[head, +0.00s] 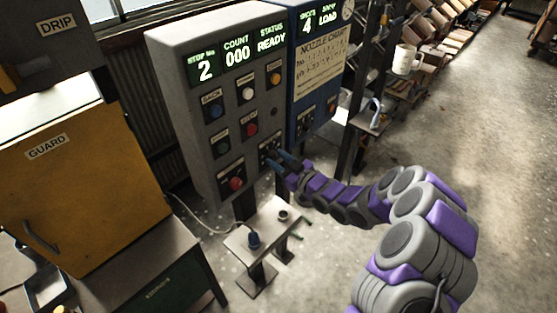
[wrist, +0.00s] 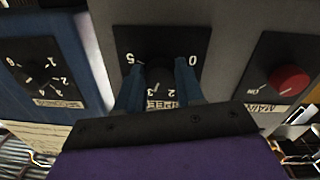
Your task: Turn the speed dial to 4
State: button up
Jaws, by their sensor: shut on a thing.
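The speed dial (wrist: 159,76) is a dark round knob on a black plate in the wrist view. The plate shows upside down, with 0 and 5 at its top corners and 2 and 3 low between my fingers. My gripper (wrist: 159,88) has its blue fingers on either side of the knob, shut on it. The fingers and palm hide part of the scale and label, and I cannot tell where the dial points. In the head view, my gripper (head: 279,164) reaches the dial's plate (head: 268,146) at the grey panel's lower right.
A red MAIN knob (wrist: 287,81) sits beside the dial. Another numbered dial (wrist: 31,70) is on the blue cabinet (head: 318,107). The grey panel's display (head: 237,54) reads stop 2, count 000, READY. A small stand (head: 262,243) is below. Open floor lies to the right.

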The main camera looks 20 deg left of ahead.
jog(key=shift+p, duration=0.3)
jog(key=m+p, duration=0.3)
jog(key=shift+r, duration=0.25)
jog(key=m+p, duration=0.2)
jog(key=p, duration=0.1)
jog(key=m+p, duration=0.3)
jog(key=shift+f+m, duration=0.1)
jog(key=shift+m, duration=0.3)
jog(key=o, duration=0.9)
jog(key=shift+c, duration=0.2)
jog(key=shift+o, duration=0.9)
jog(key=shift+d, duration=0.15)
